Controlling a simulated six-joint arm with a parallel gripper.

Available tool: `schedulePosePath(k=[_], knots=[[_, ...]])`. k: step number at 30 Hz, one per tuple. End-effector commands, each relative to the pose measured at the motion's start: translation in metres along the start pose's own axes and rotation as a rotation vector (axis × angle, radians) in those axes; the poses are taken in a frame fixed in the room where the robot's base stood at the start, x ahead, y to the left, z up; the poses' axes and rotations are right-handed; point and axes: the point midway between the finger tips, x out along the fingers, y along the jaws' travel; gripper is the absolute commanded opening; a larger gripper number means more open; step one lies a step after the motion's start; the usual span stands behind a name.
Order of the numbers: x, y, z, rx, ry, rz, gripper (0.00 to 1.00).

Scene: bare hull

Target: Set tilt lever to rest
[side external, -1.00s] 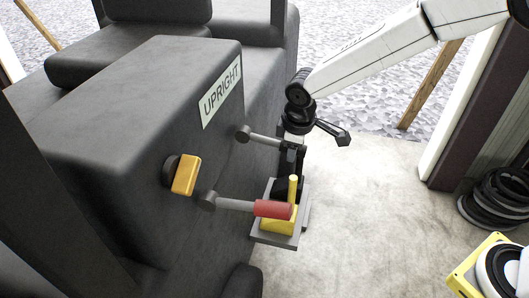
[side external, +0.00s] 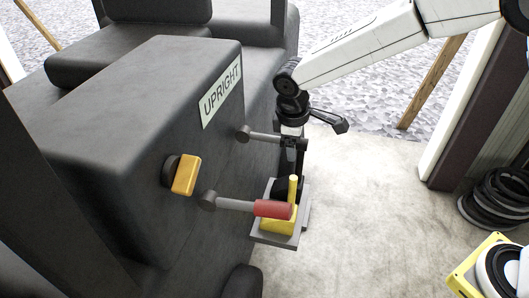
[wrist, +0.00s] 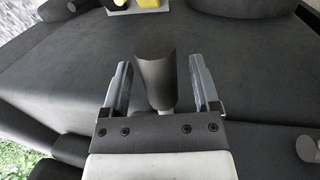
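Two levers stick out of the dark console's side. The upper lever (side external: 262,137) has a grey shaft and a dark end; the lower lever (side external: 232,204) has a red grip (side external: 272,209). Neither is labelled as the tilt lever. My gripper (side external: 292,145) is at the end of the upper lever in the side view, partly hiding it. In the wrist view, a dark cylindrical lever grip (wrist: 155,75) stands between the two fingers of my gripper (wrist: 160,90). The fingers are open, with a narrow gap visible on each side of the grip.
The console (side external: 130,110) carries an "UPRIGHT" plate (side external: 221,96) and a yellow knob (side external: 185,175). A grey bracket (side external: 275,240) with a yellow upright piece (side external: 293,190) sits close by the red grip. Coiled black hose (side external: 495,198) lies right. Concrete floor between is clear.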

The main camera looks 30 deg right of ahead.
Motion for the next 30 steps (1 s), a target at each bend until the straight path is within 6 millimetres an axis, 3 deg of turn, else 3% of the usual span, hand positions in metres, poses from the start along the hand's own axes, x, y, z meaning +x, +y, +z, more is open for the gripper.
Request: schedulePosePath(k=[11, 24, 30], knots=[[-0.009, 0.0, 0.0, 0.0, 0.001, 0.001, 0.79], [-0.062, 0.0, 0.0, 0.0, 0.002, 0.001, 0.79], [-0.076, 0.0, 0.0, 0.0, 0.0, 0.0, 0.79]])
